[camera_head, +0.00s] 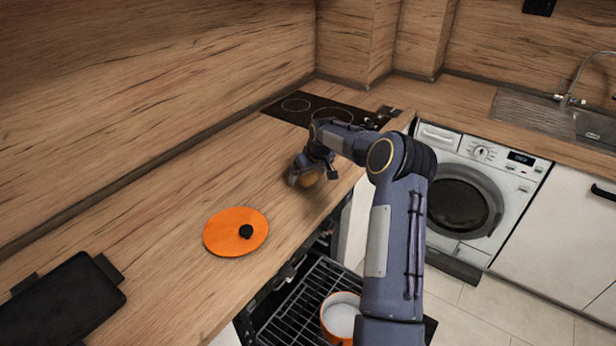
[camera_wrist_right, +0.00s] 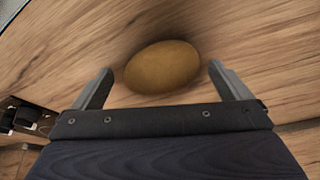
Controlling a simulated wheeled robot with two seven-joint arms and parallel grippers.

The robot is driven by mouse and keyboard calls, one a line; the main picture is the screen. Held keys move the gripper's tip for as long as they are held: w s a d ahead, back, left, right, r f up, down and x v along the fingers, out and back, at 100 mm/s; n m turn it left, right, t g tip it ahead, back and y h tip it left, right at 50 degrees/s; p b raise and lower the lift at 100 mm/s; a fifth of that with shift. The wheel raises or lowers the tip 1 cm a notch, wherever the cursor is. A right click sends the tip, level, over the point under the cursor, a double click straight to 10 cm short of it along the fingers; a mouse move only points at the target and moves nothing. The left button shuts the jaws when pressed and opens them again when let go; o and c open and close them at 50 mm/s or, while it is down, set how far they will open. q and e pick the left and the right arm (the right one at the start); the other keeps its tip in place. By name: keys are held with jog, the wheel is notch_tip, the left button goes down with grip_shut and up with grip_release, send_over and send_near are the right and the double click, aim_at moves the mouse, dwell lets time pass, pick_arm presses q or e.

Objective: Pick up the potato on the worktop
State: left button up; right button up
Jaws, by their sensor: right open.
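The potato (camera_wrist_right: 162,67) is brown and oval and lies on the wooden worktop (camera_head: 170,240). In the right wrist view it sits between the two spread fingers of my right gripper (camera_wrist_right: 158,85), with a gap on each side. In the head view my right gripper (camera_head: 304,177) is over the worktop near its front edge, and the potato (camera_head: 311,180) is partly hidden by it. The right gripper is open and holds nothing. My left gripper is not in view.
An orange lid (camera_head: 232,224) with a black knob lies nearby. A black hob (camera_head: 291,105) is behind. Below the front edge, an orange pot (camera_head: 341,312) stands on an oven rack (camera_head: 296,300). A dark board (camera_head: 62,302) lies at the left.

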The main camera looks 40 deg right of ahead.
jog(key=c, duration=1.1)
jog(key=shift+r, duration=0.1)
